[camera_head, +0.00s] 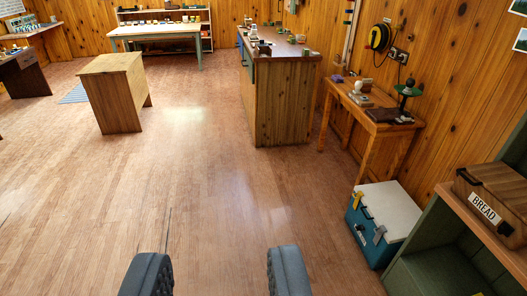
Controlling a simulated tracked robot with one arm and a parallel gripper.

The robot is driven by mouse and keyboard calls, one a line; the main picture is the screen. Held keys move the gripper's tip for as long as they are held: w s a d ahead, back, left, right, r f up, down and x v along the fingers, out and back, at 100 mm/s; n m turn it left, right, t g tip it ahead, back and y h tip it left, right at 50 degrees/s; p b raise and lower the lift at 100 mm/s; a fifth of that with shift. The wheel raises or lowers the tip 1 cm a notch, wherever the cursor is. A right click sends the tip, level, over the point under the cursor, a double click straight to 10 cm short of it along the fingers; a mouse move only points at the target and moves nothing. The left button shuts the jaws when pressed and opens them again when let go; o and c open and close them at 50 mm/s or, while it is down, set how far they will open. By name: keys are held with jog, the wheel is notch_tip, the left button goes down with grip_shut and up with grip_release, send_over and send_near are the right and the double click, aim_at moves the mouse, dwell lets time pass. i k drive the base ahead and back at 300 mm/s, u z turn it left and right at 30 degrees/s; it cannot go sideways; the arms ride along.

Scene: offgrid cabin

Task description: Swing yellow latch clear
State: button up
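A blue cooler box (374,236) with a white lid (390,209) stands on the floor at the lower right. A small yellow latch (357,200) is on its front near the lid's left end. A grey latch (379,235) is on the same front, nearer to me. The yellow latch looks upright against the box; whether it is fastened is too small to tell. My gripper (217,272) is at the bottom of the view, with its two dark fingers wide apart. It is open and empty, left of the cooler and apart from it.
A green shelf unit (435,270) with a bread box (492,200) on it stands close right of the cooler. A wooden side table (350,103) is behind it. A counter (285,105) and a wooden cabinet (115,95) stand farther back. The middle floor is clear.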

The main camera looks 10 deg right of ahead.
aim_at(360, 193)
jog(key=z, duration=0.05)
jog(key=i, duration=1.3)
jog(key=z, duration=0.65)
jog(key=i, duration=1.3)
jog(key=z, duration=1.05)
jog(key=i, duration=0.8)
jog(key=z, duration=0.35)
